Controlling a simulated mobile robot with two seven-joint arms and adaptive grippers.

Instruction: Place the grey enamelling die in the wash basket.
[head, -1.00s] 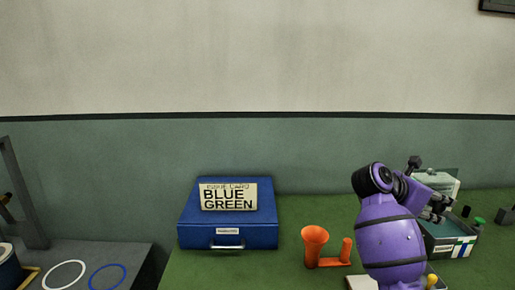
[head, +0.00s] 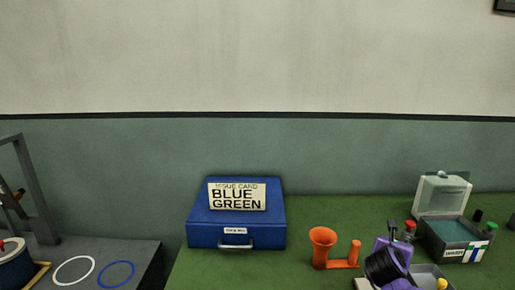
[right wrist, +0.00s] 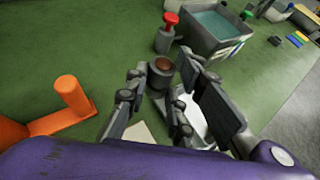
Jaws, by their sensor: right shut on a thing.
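My right gripper (right wrist: 158,100) is shut on a dark grey cylindrical piece with a brown top (right wrist: 160,68), which I take for the grey die. It is held upright, its lower part hidden between the fingers. In the head view my right gripper (head: 392,240) is low over the green bench and the held piece cannot be made out. The wash basket (head: 452,252) is a grey box marked WASH with teal inside and its clear lid raised. It lies beyond the gripper in the right wrist view (right wrist: 215,45), apart from the held piece. My left gripper is not in view.
A red-topped grey piece (right wrist: 167,35) stands just left of the basket. An orange funnel piece (head: 322,245) stands left of my arm; a pale tray (right wrist: 192,118) lies under the gripper. Green-topped (head: 491,229) and black (head: 478,215) pieces stand by the basket. A blue case (head: 235,225) sits left.

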